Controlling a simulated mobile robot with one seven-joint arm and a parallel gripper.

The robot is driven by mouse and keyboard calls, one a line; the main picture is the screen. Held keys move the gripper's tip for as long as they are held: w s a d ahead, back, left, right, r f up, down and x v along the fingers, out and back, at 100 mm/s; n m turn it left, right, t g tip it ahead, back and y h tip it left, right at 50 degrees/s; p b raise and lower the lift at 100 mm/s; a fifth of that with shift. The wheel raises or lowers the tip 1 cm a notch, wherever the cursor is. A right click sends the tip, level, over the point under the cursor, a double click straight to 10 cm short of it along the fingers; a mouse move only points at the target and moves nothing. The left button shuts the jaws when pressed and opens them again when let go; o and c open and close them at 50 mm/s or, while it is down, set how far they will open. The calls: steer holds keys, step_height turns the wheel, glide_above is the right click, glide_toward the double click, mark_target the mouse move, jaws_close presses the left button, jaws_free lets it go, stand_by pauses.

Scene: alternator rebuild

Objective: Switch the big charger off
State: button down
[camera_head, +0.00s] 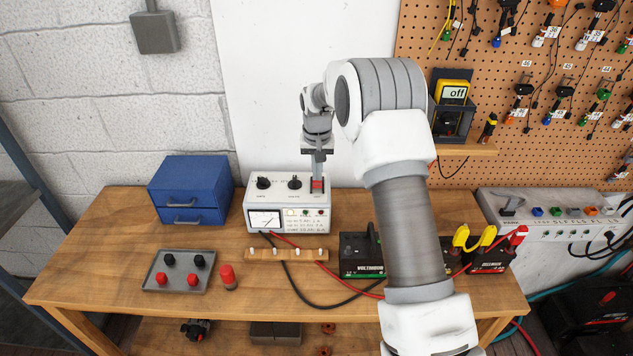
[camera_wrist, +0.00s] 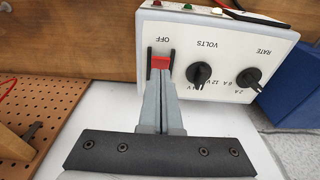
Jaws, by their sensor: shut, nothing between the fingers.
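A white charger (camera_head: 287,210) with a meter, two black knobs and a red switch (camera_head: 317,187) stands on the bench. In the wrist view the charger (camera_wrist: 225,50) appears upside down, with the red switch (camera_wrist: 160,62) between black side guards beside the word OFF. My gripper (camera_head: 318,176) comes down from above, its fingers shut and empty. In the wrist view the tips of my gripper (camera_wrist: 161,76) are at the switch's edge and cover part of it. I cannot tell whether they touch it, nor which way the switch is set.
A blue drawer box (camera_head: 190,190) stands left of the charger. A wooden strip (camera_head: 286,255) with pegs and cables lies in front. Batteries (camera_head: 360,255) stand to the right. A larger grey-white unit (camera_head: 545,232) with colored buttons stands at far right. A pegboard (camera_head: 480,60) hangs behind.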

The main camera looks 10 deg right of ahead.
mark_target(317, 185)
steer(key=shift+f+b, duration=0.65)
steer(key=shift+f, duration=0.35)
stand_by(0.5)
steer(key=shift+r+p, duration=2.05)
steer(key=shift+r, duration=1.45)
steer(key=shift+r, duration=0.1)
